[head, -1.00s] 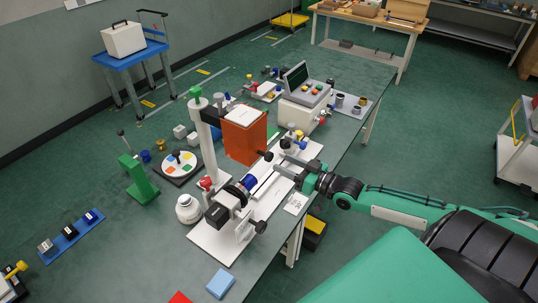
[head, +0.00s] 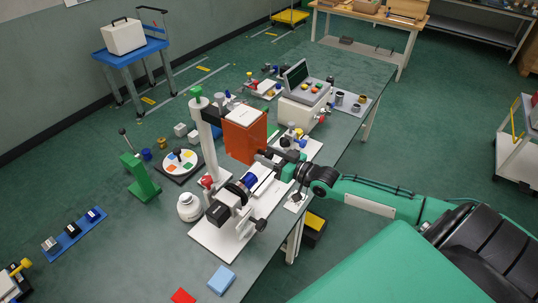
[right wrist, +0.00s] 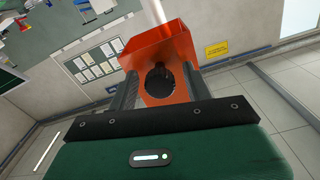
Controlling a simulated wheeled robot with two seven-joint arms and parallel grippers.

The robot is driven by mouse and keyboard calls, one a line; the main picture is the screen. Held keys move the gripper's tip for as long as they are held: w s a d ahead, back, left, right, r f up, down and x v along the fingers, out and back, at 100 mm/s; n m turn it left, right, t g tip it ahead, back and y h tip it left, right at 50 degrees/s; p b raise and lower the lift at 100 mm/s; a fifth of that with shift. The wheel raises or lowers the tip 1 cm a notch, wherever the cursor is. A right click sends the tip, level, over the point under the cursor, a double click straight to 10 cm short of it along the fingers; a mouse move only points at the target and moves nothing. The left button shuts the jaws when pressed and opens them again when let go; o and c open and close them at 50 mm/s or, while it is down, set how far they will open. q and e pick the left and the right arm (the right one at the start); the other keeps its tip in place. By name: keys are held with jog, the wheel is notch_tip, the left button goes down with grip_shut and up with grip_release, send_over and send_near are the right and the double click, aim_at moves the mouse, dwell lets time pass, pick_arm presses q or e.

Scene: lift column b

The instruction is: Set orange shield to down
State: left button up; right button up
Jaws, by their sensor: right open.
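The orange shield (head: 243,141) is a box-like cover beside a white column (head: 207,140) with a green top, above a white base plate (head: 205,240). In the right wrist view the shield (right wrist: 178,45) fills the space ahead, with a dark round knob (right wrist: 160,80) on its near face. My right gripper (head: 262,158) is open at the shield's lower right side in the head view. In the right wrist view its fingers (right wrist: 160,74) stand on either side of the knob; contact cannot be told. In the head view the gripper largely hides the knob. My left gripper is not in view.
A black and blue device (head: 235,192) sits on the plate below the shield. A grey control box (head: 304,100) stands behind.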

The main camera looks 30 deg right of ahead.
grip_shut()
notch_tip(320, 180, down, 8)
jog(key=b, duration=0.6)
jog(key=shift+f, duration=0.25)
jog(key=shift+s, duration=0.1)
grip_release()
jog(key=b+v, duration=0.2)
jog(key=v, duration=1.1)
jog(key=shift+s+d, duration=0.2)
jog(key=shift+s, duration=0.1)
